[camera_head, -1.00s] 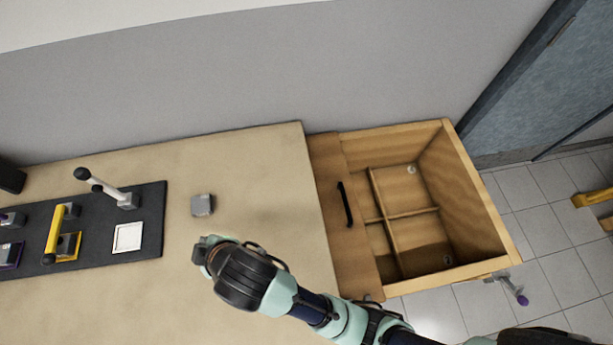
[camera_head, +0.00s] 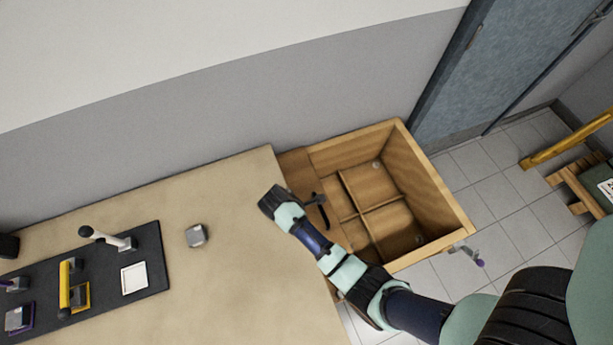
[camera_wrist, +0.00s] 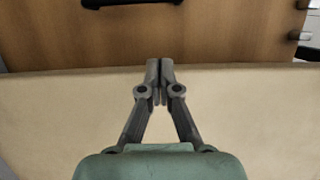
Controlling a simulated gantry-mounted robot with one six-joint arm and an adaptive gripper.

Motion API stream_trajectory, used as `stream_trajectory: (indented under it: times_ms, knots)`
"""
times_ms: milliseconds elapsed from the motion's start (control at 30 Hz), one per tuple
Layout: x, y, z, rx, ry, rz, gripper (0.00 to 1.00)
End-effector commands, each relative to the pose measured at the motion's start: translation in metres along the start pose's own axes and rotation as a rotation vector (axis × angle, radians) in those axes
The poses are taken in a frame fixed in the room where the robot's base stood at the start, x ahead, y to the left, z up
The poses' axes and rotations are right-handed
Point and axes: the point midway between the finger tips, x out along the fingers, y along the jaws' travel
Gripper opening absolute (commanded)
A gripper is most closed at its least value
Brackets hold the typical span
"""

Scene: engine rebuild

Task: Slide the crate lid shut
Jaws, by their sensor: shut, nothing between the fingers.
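The wooden crate (camera_head: 425,180) stands against the right end of the table. Its brown lid (camera_head: 294,164) covers only the left end, leaving most of the divided inside open. A black handle (camera_head: 323,215) is on the lid, partly crowded by my arm in the head view. In the wrist view, the lid (camera_wrist: 180,38) spans the top, with the handle (camera_wrist: 130,2) cut by the upper edge. My gripper (camera_wrist: 158,66) is shut and empty, its tips at the lid's near edge in that picture. I cannot tell whether they touch. The head view does not show the fingertips clearly.
The tan table (camera_head: 225,285) is mostly clear. A small grey block (camera_head: 196,236) lies on it, left of my arm. A dark mat (camera_head: 112,262) with several tools is at the left. A purple-tipped lever (camera_head: 470,256) sticks out at the crate's right.

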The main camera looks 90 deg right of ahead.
Motion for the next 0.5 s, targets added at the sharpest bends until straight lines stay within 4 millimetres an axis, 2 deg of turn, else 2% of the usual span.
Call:
stream_trajectory:
  times_ms: [33,300,333,500]
  knots:
    - [0.014,-0.001,-0.001,0.001,-0.001,-0.004,0.0]
    - [0.073,0.0,-0.001,0.001,0.0,-0.002,0.0]
    - [0.079,-0.001,-0.001,0.001,0.0,-0.002,0.0]
    - [0.087,0.0,0.025,0.004,0.001,0.0,0.0]
